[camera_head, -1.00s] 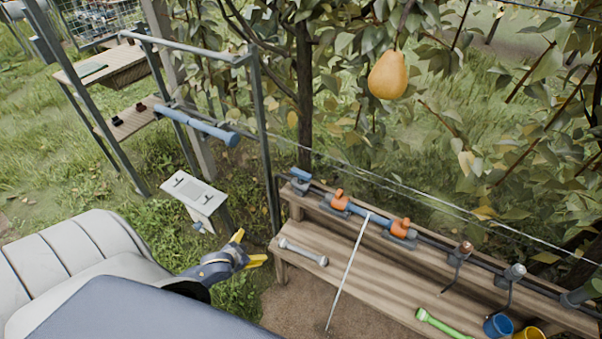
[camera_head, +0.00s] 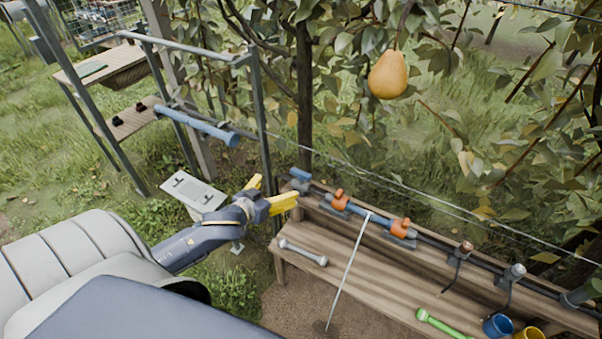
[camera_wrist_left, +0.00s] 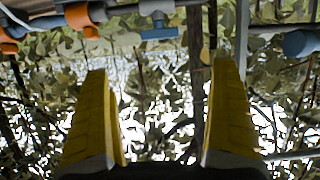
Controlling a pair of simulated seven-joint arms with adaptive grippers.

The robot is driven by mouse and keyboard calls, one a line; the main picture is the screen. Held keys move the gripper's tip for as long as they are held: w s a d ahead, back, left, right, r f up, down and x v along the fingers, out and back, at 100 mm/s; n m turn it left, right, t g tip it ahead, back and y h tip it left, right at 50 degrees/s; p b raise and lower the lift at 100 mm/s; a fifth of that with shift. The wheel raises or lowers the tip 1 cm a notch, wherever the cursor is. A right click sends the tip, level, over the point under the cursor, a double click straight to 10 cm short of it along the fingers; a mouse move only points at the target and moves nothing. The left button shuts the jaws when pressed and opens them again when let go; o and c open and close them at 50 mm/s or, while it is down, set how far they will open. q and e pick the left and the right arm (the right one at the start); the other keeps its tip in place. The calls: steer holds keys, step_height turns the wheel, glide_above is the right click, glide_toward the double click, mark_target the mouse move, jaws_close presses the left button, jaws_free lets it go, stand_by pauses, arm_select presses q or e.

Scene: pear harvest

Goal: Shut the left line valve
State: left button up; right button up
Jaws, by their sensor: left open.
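In the left wrist view, a blue-handled valve (camera_wrist_left: 158,32) on a grey pipe shows beyond the gap between the fingers (camera_wrist_left: 165,115). Two orange-handled fittings (camera_head: 340,197) (camera_head: 403,226) sit further right along the pipe. Which handle the task means is not labelled. My right gripper is not in view.
A metal post (camera_head: 266,130) stands behind the gripper. A pear (camera_head: 388,75) hangs above.

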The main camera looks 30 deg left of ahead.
mark_target(300, 173)
arm_select(q)
steer(key=x, duration=1.6)
steer(key=shift+w+f, duration=0.2)
steer(key=c, duration=1.2)
